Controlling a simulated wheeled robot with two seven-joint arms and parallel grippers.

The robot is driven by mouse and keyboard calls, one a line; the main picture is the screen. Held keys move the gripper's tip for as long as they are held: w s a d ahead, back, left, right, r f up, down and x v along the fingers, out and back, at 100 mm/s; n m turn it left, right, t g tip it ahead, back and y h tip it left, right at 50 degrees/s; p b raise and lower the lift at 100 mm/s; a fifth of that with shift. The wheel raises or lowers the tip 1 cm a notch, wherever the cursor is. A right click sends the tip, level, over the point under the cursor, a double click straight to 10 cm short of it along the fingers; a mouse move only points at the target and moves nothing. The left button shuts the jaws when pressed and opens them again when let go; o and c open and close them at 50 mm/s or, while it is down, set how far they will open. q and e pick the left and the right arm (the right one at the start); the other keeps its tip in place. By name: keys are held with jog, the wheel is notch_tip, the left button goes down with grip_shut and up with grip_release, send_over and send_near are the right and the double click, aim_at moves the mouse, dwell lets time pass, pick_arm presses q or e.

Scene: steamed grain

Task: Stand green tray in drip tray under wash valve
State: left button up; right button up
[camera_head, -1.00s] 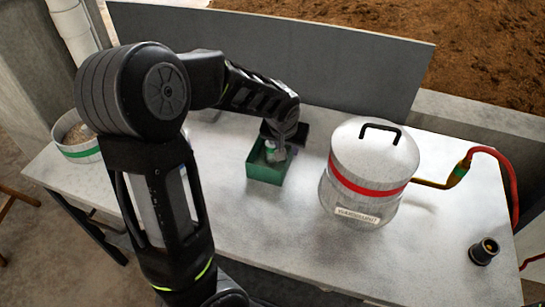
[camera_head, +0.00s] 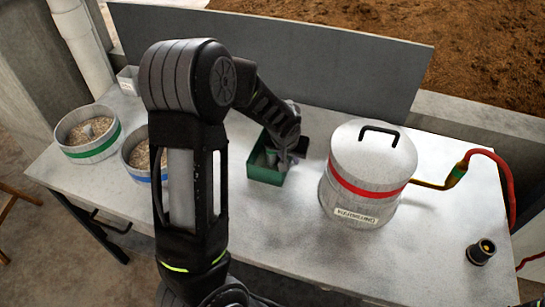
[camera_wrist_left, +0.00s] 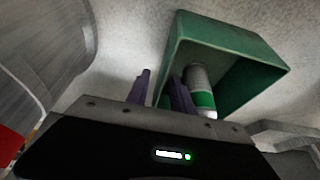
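A round pale tray with a green band (camera_head: 95,152), filled with grain, stands at the left end of the table. I cannot make out a drip tray or wash valve for sure. My left gripper (camera_head: 286,158) is over the right side of a green box (camera_head: 264,176) near the table's middle, far right of the green-banded tray. A small grey cylinder with a green band (camera_wrist_left: 201,85) is inside the box, beside one finger. My right gripper is not in view.
A blue-banded grain tray (camera_head: 139,177) stands behind my left arm, partly hidden. A lidded red-banded pot (camera_head: 367,188) stands right of the box, with a brass pipe and red hose (camera_head: 497,162). A black fitting (camera_head: 483,250) is at the front right. A grey panel (camera_head: 300,60) backs the table.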

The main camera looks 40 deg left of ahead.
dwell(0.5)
pick_arm(q)
grip_shut()
dwell(1.3)
